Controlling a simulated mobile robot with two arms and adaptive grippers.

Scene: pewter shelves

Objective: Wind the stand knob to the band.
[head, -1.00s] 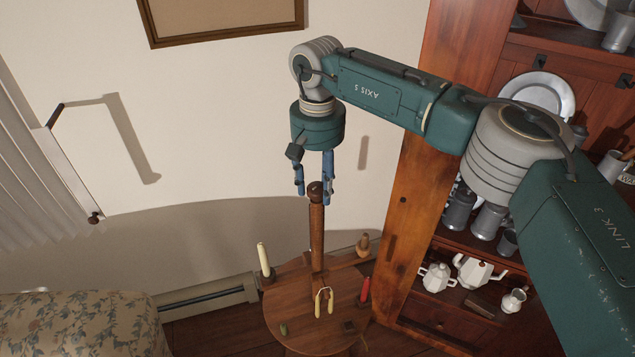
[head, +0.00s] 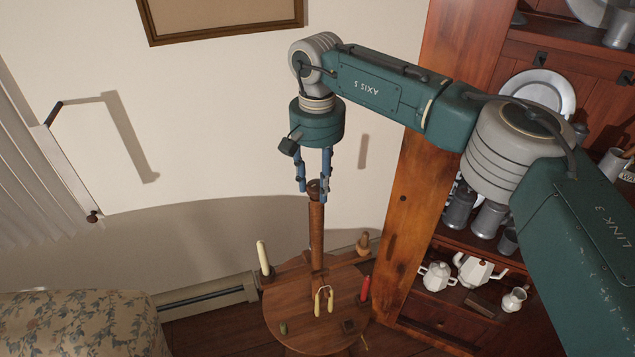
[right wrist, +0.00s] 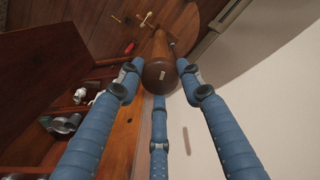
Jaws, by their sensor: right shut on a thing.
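The wooden stand's round dark knob (head: 315,185) sits on top of its upright post (head: 316,235). In the right wrist view the knob (right wrist: 157,76) shows end-on, with a small pale mark on its face. My right gripper (head: 313,192) points straight down from above, its blue fingers shut on the knob. In the right wrist view the three fingers of the gripper (right wrist: 163,78) ring the knob. I cannot make out a band clearly; the fingers partly cover the knob and the post top. My left gripper is not in view.
A wooden dresser (head: 400,220) with pewter and white pots stands close on the right. A floral seat (head: 80,325) is lower left.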

